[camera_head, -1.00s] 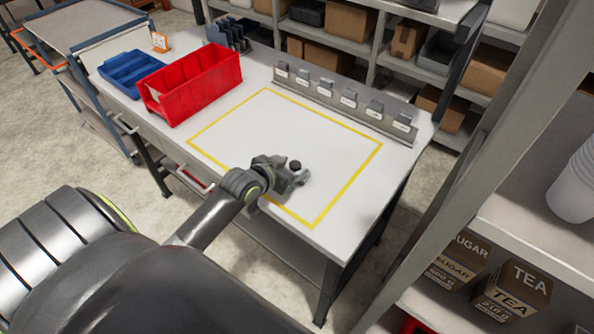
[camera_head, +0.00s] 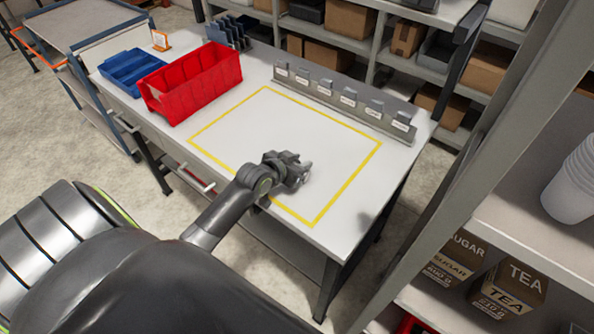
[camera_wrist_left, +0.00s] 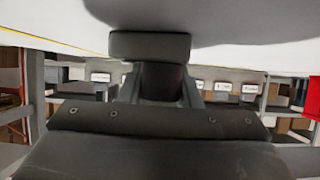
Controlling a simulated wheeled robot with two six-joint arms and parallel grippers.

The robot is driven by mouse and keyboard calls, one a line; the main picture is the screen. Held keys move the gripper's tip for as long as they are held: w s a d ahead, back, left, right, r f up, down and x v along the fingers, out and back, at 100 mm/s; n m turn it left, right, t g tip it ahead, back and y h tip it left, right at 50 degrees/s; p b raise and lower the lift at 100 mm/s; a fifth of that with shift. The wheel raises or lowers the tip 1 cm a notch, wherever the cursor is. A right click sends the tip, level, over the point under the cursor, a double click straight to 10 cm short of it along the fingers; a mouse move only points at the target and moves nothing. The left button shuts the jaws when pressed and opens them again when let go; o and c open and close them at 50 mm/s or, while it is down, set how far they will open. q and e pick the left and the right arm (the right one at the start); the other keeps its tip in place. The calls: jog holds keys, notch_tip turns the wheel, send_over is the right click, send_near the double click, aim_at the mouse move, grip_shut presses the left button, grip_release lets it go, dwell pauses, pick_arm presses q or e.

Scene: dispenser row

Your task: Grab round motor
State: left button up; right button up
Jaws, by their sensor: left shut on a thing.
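My left gripper (camera_head: 302,170) is over the near part of the yellow-outlined area on the white table (camera_head: 338,128). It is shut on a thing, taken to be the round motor. In the head view the motor is hidden by the gripper. In the left wrist view, which shows the scene upside down, a small dark body (camera_wrist_left: 160,82) sits at the jaws, partly covered by the grey finger (camera_wrist_left: 150,46). I cannot tell clearly whether it is clear of the table. My right gripper is not in view.
A red bin (camera_head: 192,82) and a blue bin (camera_head: 138,70) stand at the table's left. A grey row of labelled dispensers (camera_head: 345,103) runs along the back. The middle of the outlined area is clear. A shelf upright (camera_head: 455,160) stands to the right.

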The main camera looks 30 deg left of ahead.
pick_arm(q)
jog(key=shift+c, duration=1.1)
jog(key=shift+r, duration=0.1)
